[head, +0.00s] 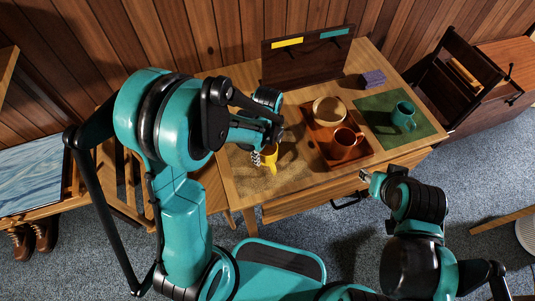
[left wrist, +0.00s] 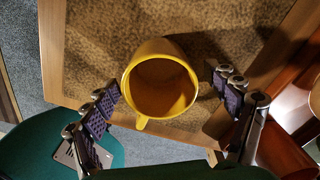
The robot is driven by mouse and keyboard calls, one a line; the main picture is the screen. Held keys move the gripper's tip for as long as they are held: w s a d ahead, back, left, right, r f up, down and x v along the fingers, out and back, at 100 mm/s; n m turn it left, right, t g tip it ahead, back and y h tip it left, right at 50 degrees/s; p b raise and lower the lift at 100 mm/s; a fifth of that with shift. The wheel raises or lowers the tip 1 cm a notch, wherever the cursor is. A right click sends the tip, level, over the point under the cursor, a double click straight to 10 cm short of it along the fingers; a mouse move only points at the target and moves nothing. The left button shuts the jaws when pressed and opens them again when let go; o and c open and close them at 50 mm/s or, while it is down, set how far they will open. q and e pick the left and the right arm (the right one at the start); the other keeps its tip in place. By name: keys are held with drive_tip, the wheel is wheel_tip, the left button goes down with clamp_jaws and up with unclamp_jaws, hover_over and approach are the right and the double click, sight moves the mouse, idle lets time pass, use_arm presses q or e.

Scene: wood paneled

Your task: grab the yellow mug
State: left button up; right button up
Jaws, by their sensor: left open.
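The yellow mug (head: 271,154) stands upright on a tan mat at the table's left front, partly hidden by my left gripper (head: 262,152) in the head view. In the left wrist view I look down into the mug (left wrist: 160,82); it seems empty and its handle points toward the bottom of the picture. My left gripper (left wrist: 166,90) is open, with one finger on each side of the mug and visible gaps to it. My right gripper (head: 368,178) is off the table's front edge, away from the mug; its fingers are too small to read.
A reddish tray (head: 318,134) right of the mug holds an orange mug (head: 344,142) and a pale bowl (head: 329,111). A teal mug (head: 403,115) stands on a green mat (head: 376,104). A purple block (head: 373,78) and an upright dark board (head: 300,64) are behind.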

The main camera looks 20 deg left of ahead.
use_arm(q)
drive_tip(key=c, duration=1.4)
drive_tip(key=shift+r, duration=0.15)
